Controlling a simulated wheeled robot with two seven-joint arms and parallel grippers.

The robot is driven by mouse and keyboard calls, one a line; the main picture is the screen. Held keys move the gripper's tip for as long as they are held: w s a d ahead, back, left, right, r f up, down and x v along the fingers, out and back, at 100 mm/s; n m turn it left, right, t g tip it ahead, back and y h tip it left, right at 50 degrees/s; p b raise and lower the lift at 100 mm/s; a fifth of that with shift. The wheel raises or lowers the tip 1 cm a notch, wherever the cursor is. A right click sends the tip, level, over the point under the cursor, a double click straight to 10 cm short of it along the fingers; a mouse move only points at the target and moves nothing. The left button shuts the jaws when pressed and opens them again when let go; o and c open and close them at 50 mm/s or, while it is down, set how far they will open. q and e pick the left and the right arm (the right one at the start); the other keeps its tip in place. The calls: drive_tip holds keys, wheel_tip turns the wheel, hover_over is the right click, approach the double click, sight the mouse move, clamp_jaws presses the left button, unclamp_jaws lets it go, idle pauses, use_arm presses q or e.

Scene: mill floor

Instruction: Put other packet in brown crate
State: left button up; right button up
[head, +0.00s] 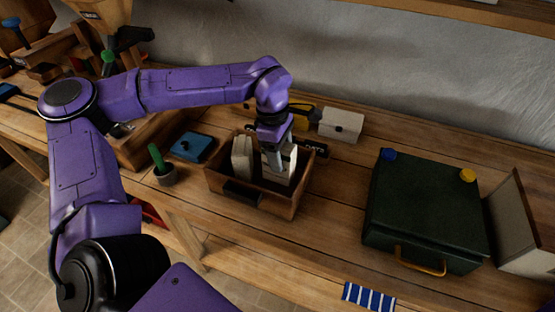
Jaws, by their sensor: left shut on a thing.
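The brown crate (284,209) stands on the wooden bench in the middle of the view. One pale packet (242,158) stands upright in its left half. My left gripper (274,163) reaches down into the crate from above, right of that packet. It is shut on a second pale packet (290,166), which is inside the crate's walls in the right half. The fingers partly cover this packet, and I cannot tell whether its bottom touches the crate floor. My right gripper is not in view.
A dark green case (425,211) with a yellow handle lies to the right. A white box (341,125) stands behind the crate. The bench between crate and case is clear.

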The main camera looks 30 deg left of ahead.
use_arm(q)
drive_tip(key=f, duration=0.4)
drive_tip(key=shift+w+d, duration=0.1)
drive_tip(key=shift+w, duration=0.15)
drive_tip(key=shift+s, duration=0.1)
drive_tip(key=shift+f, duration=0.15)
drive_tip(key=o, duration=1.4)
drive_tip(key=r, duration=0.4)
drive_tip(key=a+r, duration=0.1)
drive_tip(key=r, duration=0.7)
drive_tip(key=shift+s+a+r, duration=0.1)
drive_tip(key=shift+s+a, duration=0.1)
drive_tip(key=shift+a, duration=0.2)
